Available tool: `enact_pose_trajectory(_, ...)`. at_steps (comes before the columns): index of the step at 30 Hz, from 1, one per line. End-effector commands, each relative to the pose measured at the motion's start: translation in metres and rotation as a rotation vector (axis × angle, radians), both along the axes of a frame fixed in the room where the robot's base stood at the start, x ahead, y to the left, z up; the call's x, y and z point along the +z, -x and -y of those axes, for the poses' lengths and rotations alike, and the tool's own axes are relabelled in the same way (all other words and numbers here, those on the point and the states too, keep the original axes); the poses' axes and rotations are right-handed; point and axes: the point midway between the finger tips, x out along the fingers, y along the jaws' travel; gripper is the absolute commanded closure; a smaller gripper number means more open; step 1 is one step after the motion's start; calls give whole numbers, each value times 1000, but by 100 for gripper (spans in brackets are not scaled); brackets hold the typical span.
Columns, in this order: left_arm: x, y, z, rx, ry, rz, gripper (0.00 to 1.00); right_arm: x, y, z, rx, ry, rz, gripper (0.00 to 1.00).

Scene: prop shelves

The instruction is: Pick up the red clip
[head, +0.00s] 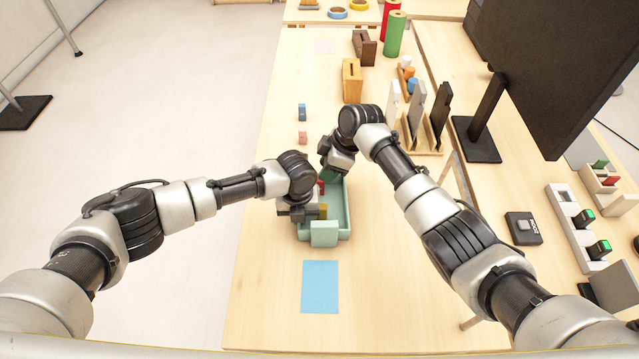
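A small red piece (321,187), which looks like the red clip, shows in the teal tray (345,212). It is mostly hidden by my arms. A yellow piece (323,211) is lower in the same tray. My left gripper (304,213) is at the tray's left side, beside the yellow piece; its fingers are too small to read. My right gripper (328,172) points down over the tray's far end, close to the red piece and a dark green piece. Whether it touches or holds either cannot be told.
A pinkish-red block (303,138) and a blue block (302,112) stand on the table beyond the tray. A blue sheet (320,287) lies in front. Wooden holders (352,80) and a monitor (560,70) stand further back and right. The table's left strip is clear.

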Motion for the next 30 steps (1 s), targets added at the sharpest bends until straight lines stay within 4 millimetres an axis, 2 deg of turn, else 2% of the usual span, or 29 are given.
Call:
enact_pose_trajectory(12, 0, 0, 0, 0, 0, 0, 100, -45, 2, -18, 0, 0, 0, 65)
enact_pose_trajectory(21, 0, 1, 1, -3, 1, -1, 100, -50, 2, -19, -1, 0, 2, 65)
enact_pose_trajectory(28, 0, 1, 1, -2, 1, -2, 100, -49, 2, -19, -1, 0, 2, 100)
enact_pose_trajectory(30, 0, 1, 1, -2, 1, -2, 100, -49, 2, -19, -1, 0, 2, 100)
